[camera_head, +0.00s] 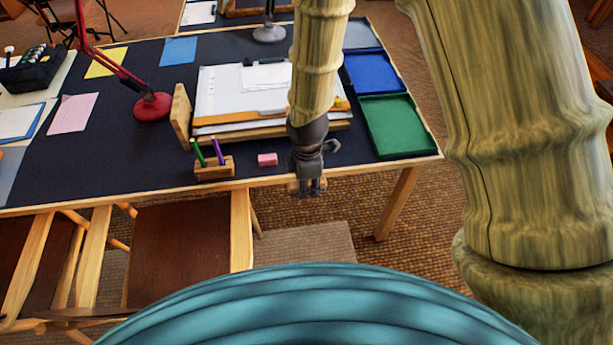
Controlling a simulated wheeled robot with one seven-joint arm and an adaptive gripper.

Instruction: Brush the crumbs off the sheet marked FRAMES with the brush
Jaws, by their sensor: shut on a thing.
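My gripper (308,192) hangs fingers down at the front edge of the dark table, right of the pink eraser. It is shut on a small tan, wooden-looking thing, seemingly the brush (294,186); the fingers hide most of it. A drafting board (262,129) lies behind my gripper with white sheets (228,92) on it. My arm covers the board's right part. No FRAMES marking is legible on any sheet, and crumbs are too small to make out.
A pink eraser (267,159) and a wooden pen holder (214,168) stand before the board. A red lamp (152,106) stands left. Green (397,126) and blue (372,73) trays lie right. Chairs (190,240) stand at the front left. Bare tabletop shows at left.

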